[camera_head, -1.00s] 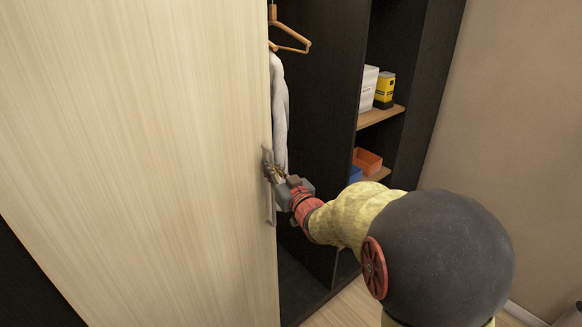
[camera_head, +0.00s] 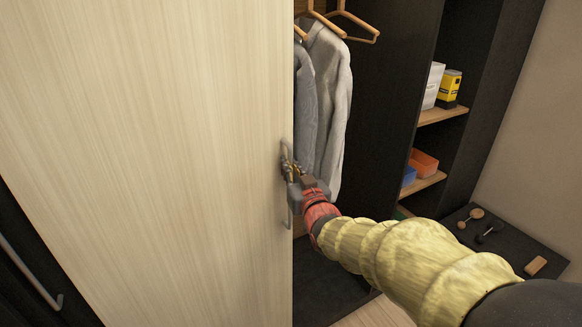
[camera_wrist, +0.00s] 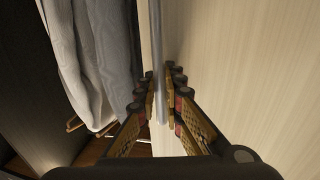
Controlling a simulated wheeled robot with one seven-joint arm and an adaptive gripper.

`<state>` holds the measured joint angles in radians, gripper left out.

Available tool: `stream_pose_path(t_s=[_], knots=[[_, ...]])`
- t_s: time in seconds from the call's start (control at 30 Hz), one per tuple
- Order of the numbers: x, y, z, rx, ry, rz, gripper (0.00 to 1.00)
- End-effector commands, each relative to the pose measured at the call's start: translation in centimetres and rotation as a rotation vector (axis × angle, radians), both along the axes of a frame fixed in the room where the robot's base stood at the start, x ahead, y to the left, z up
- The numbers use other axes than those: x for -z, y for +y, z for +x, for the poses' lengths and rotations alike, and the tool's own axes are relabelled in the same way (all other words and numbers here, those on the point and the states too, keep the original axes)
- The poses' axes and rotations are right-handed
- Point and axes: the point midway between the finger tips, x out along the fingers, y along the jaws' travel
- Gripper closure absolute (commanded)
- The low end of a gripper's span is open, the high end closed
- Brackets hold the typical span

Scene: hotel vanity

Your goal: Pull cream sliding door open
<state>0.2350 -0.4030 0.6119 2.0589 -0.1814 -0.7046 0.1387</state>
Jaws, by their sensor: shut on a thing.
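The cream sliding door (camera_head: 150,150) fills the left of the head view, with its right edge beside an open part of the wardrobe. A vertical metal bar handle (camera_head: 289,205) sits near that edge. My gripper (camera_head: 289,170) is at the upper half of the handle, shut on it. In the wrist view the handle (camera_wrist: 157,60) runs between the two fingers of my gripper (camera_wrist: 158,100), and the cream door (camera_wrist: 250,60) lies to the right. The fingers hide part of the handle.
Grey clothes (camera_head: 325,100) hang on wooden hangers (camera_head: 345,25) inside the wardrobe. Shelves at the right hold a yellow box (camera_head: 449,90), a white box (camera_head: 433,85) and an orange bin (camera_head: 424,162). A dark mat (camera_head: 510,255) with small items lies at the right. Another handle (camera_head: 30,272) shows at lower left.

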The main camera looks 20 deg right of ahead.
Motion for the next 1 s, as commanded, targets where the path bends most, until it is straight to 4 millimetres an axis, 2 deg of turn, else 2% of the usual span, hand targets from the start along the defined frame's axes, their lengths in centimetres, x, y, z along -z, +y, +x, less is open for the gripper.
stream_pose_path(t_s=[0.07,0.1,0.4,0.77,0.87,1.0], knots=[[0.1,0.0,0.0,0.0,0.003,0.0,1.0],[0.1,0.0,0.0,0.0,0.003,0.0,0.9],[0.0,0.0,0.0,0.0,0.001,0.0,0.74],[0.0,0.0,-0.4,0.0,0.0,0.0,0.74],[-0.2,0.1,-1.3,0.0,-0.002,-0.001,0.74],[-0.1,0.3,-3.5,0.002,-0.002,0.0,0.74]])
